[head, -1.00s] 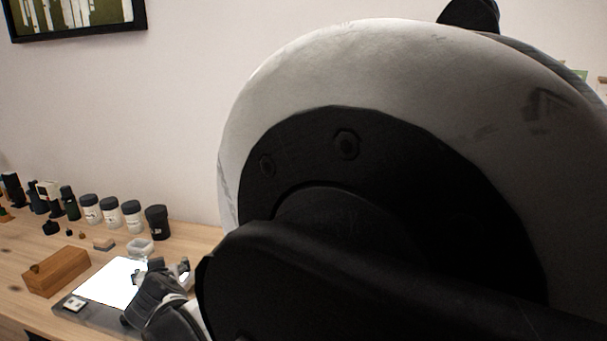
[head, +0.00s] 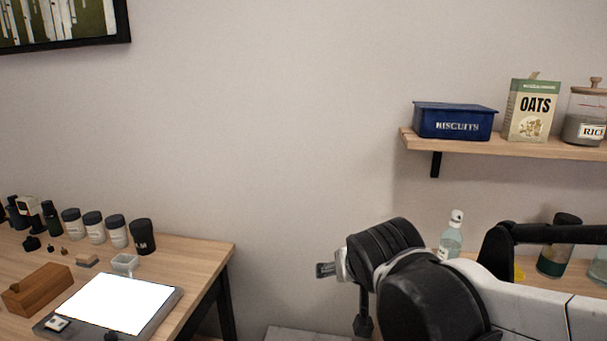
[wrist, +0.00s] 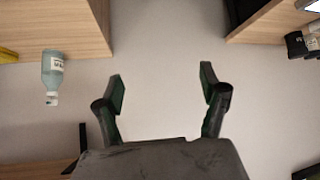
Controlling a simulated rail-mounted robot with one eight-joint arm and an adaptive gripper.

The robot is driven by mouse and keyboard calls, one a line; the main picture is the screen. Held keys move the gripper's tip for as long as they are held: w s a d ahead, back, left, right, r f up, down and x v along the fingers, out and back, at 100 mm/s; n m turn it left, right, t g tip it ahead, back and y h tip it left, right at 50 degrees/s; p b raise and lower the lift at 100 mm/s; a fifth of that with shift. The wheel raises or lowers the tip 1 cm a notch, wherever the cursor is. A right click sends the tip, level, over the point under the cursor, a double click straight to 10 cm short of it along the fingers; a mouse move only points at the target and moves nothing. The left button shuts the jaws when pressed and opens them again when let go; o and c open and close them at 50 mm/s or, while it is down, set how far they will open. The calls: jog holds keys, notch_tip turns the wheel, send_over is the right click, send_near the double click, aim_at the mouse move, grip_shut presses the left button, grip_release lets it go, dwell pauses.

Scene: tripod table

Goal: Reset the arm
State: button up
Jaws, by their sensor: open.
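My gripper (wrist: 164,86) is open in the wrist view, its two dark fingers spread apart with nothing between them. Only the plain wall shows behind the gap. In the head view my arm reaches in from the lower right. Its dark wrist end is in front of the wall, between the left table (head: 205,254) and the right-hand counter. The fingers are not clearly visible in the head view.
The left table holds a light panel (head: 112,303), a wooden block (head: 38,289) and several jars (head: 117,231). A clear bottle (head: 451,238) stands close behind my arm. Above it, a shelf (head: 500,147) bears a blue biscuit tin (head: 455,122), an oats box (head: 532,110) and a rice jar (head: 584,116).

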jog(key=s+d+f+g, duration=0.1)
jog(key=s+d+f, duration=0.1)
jog(key=s+d, duration=0.4)
jog(key=s+d+f+m+g, duration=0.1)
jog(key=s+d, duration=0.5)
jog(key=s, duration=0.4)
jog(key=shift+s+f+h, duration=0.15)
jog(key=shift+f+h, duration=0.2)
jog(key=shift+h, duration=0.05)
jog(key=shift+a, duration=0.1)
dwell(0.6)
